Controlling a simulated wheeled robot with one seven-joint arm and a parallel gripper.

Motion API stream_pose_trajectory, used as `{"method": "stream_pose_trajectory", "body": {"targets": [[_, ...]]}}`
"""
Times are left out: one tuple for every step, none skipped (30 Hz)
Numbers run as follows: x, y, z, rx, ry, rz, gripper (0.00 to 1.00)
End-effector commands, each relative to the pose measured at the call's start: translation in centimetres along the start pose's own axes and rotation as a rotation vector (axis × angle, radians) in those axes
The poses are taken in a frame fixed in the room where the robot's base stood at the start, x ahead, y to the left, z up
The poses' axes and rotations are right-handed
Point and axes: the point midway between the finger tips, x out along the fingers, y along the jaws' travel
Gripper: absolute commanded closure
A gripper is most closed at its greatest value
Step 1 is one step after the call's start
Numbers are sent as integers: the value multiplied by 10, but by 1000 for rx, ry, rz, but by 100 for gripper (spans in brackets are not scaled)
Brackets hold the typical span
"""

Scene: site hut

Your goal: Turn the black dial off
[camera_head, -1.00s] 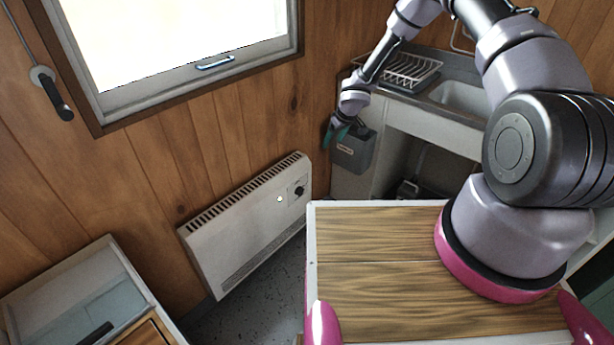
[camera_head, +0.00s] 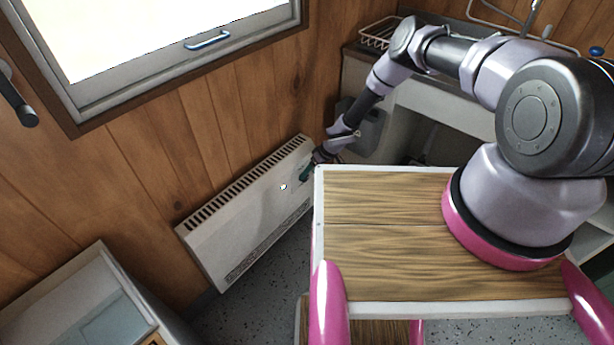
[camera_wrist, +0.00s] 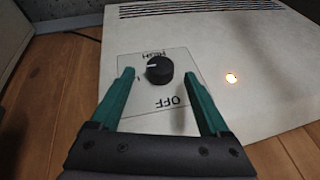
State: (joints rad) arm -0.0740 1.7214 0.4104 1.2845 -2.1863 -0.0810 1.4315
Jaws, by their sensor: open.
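The black dial (camera_wrist: 160,70) is a round knob with a white pointer line on a pale panel of the white wall heater (camera_head: 245,220). In the wrist view the panel reads "HIGH" on the far side of the dial and "OFF" on the near side. The pointer lies toward the left, not at "OFF". In the head view my gripper (camera_head: 304,174) hides the dial.
The wooden-topped surface (camera_head: 380,200) with a white edge stands close right of my gripper. The wood-panelled wall (camera_head: 170,140) is behind the heater. A grey container (camera_head: 366,130) hangs beyond my forearm. A cabinet (camera_head: 60,300) stands at lower left.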

Motion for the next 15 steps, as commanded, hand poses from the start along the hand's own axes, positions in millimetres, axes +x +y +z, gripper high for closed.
{"method": "stream_pose_trajectory", "body": {"targets": [[10, -1, 1, -4, -1, 0, 21], [14, -1, 0, -4, 0, 0, 21], [19, -1, 0, -3, 0, 0, 21], [22, -1, 0, -3, -1, 0, 21], [25, 0, 0, -3, 0, 1, 21], [28, 0, 0, -1, 0, 1, 21], [30, 0, 0, -1, 0, 0, 21], [31, 0, 0, -2, 0, 0, 21], [32, 0, 0, -2, 0, 0, 21], [33, 0, 0, -2, -1, 0, 21], [34, 0, 0, -1, -1, 0, 21], [34, 0, 0, -1, -1, 0, 21], [34, 0, 0, -1, -1, 0, 21], [34, 0, 0, -1, -1, 0, 21], [34, 0, 0, -1, 0, 0, 21]]}}
